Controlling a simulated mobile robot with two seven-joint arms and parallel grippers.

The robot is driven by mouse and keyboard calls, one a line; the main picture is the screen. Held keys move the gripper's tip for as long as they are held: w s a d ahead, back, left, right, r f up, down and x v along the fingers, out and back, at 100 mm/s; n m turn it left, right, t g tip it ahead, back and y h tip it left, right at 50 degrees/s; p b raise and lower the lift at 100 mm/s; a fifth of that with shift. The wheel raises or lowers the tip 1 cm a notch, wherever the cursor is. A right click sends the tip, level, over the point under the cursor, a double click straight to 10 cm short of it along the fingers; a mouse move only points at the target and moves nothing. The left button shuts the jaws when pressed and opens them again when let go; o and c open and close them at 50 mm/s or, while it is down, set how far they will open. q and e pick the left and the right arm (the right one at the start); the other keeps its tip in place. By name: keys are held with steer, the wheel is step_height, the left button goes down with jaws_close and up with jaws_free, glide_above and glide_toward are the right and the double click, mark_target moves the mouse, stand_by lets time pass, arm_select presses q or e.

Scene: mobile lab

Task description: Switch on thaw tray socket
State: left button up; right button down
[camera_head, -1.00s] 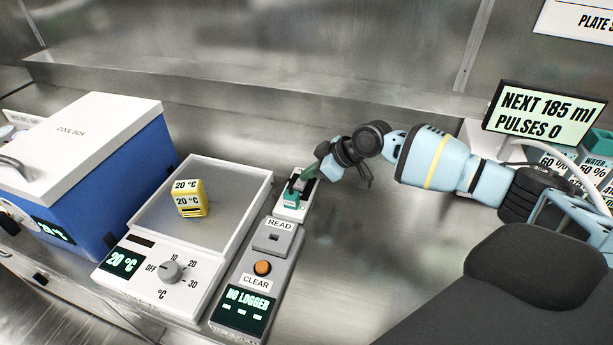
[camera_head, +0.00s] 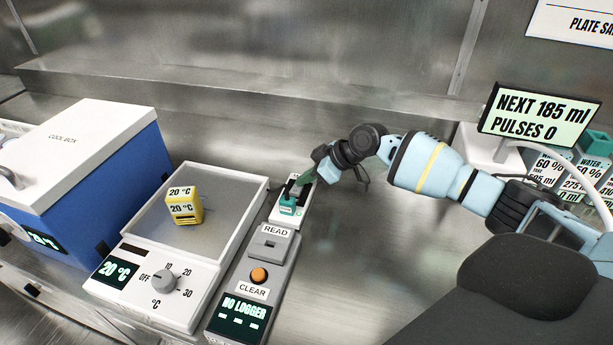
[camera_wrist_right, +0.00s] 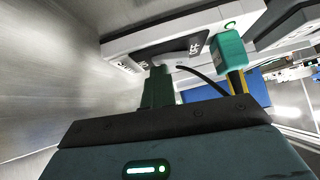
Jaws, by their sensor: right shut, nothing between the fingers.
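The white socket strip (camera_head: 283,218) lies behind the READ/CLEAR unit, beside the thaw tray. A teal plug (camera_head: 288,204) stands in it; the plug also shows in the right wrist view (camera_wrist_right: 228,50). A dark rocker switch (camera_wrist_right: 185,47) shows on the strip in the right wrist view, with a small green ring mark (camera_wrist_right: 230,25) near the plug. My right gripper (camera_head: 302,186) is shut and empty, its green fingers (camera_wrist_right: 157,88) at the switch end of the strip. I cannot tell whether they touch the switch. My left gripper is out of view.
The thaw tray (camera_head: 258,192) reads 20 °C and carries a yellow block (camera_head: 184,206); its knob (camera_head: 164,281) is in front. The logger reader (camera_head: 266,259) reads NO LOGGER. A blue cool box (camera_head: 108,182) stands left, a pulse display (camera_head: 538,115) right.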

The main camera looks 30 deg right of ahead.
steer(key=shift+s+a+f+p, duration=0.35)
steer(key=shift+s+a+f, duration=0.25)
steer(key=shift+s+a, duration=0.1)
steer(key=w+v, duration=0.1)
steer(key=v, duration=0.7)
steer(key=shift+d+r, duration=0.45)
steer(key=shift+r, duration=0.1)
